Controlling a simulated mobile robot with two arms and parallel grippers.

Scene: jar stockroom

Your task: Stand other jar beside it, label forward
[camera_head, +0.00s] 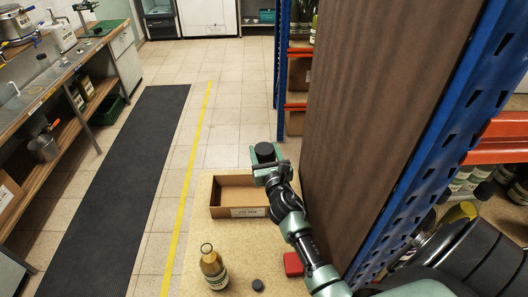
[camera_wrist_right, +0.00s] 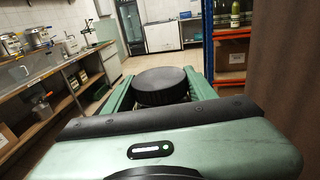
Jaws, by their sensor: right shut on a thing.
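My right gripper (camera_head: 268,160) reaches out past the cardboard tray and is shut on a jar with a round black lid (camera_head: 265,150). The lid also shows between the fingers in the right wrist view (camera_wrist_right: 162,86); the jar's body and label are hidden. My left gripper is not in view.
An open cardboard tray (camera_head: 216,212) looks empty. A loose black disc (camera_head: 258,285) and a red block (camera_head: 293,264) lie on the worktop (camera_head: 198,240). A brown panel (camera_head: 385,90) and blue rack post (camera_head: 440,150) stand close on the right. Jars fill the orange-beamed rack (camera_head: 500,150).

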